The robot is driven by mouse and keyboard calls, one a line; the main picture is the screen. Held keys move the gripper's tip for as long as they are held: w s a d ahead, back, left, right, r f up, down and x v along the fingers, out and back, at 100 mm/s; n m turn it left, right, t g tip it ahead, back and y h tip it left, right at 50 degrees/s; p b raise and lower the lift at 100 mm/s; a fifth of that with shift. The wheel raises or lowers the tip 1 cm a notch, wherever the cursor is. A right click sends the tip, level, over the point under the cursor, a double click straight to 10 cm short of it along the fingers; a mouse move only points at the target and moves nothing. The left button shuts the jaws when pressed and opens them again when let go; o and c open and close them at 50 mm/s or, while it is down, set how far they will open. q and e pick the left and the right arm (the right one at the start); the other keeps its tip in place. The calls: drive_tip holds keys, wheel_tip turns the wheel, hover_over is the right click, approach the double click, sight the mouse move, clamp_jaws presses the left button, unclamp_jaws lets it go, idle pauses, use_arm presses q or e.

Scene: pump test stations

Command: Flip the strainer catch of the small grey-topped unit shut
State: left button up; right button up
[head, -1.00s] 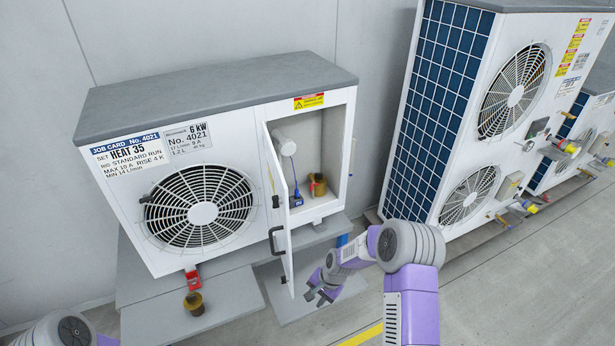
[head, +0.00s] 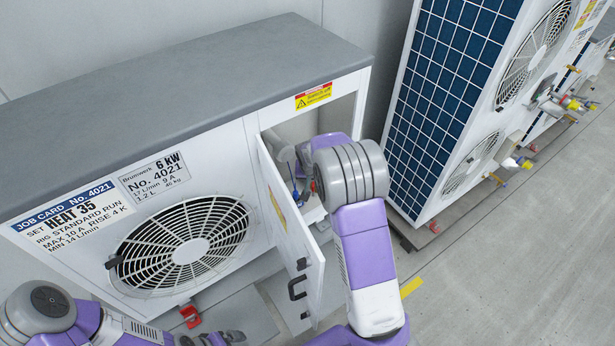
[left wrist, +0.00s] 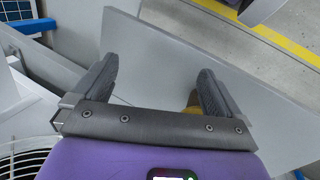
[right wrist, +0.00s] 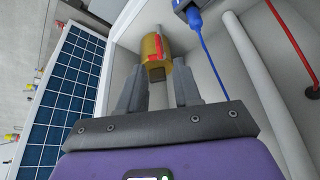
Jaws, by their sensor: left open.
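The small grey-topped unit (head: 190,75) fills the left of the head view, with its side door (head: 290,230) open. In the right wrist view a brass strainer (right wrist: 146,48) with a red catch (right wrist: 158,46) sits inside the compartment. My right gripper (right wrist: 160,75) is open; its fingertips are close to the strainer's near end, and I cannot tell whether they touch it. In the head view my right arm hides the right gripper and most of the strainer. My left gripper (left wrist: 160,75) is open and empty, low in front of the unit, over grey slabs.
A blue-handled part (right wrist: 190,12) with a blue cable and a white pipe (right wrist: 262,85) are beside the strainer. The door handle (head: 298,288) sticks out near my right arm. A red block (head: 190,316) is below the fan. A large unit (head: 440,110) stands to the right.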

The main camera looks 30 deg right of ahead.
sight(313, 186)
drive_tip(key=x, duration=0.3)
drive_tip(key=b+x, duration=0.1)
drive_tip(key=x, duration=0.2)
drive_tip(key=shift+s+f, duration=0.15)
drive_tip(key=shift+f, duration=0.1)
clamp_jaws()
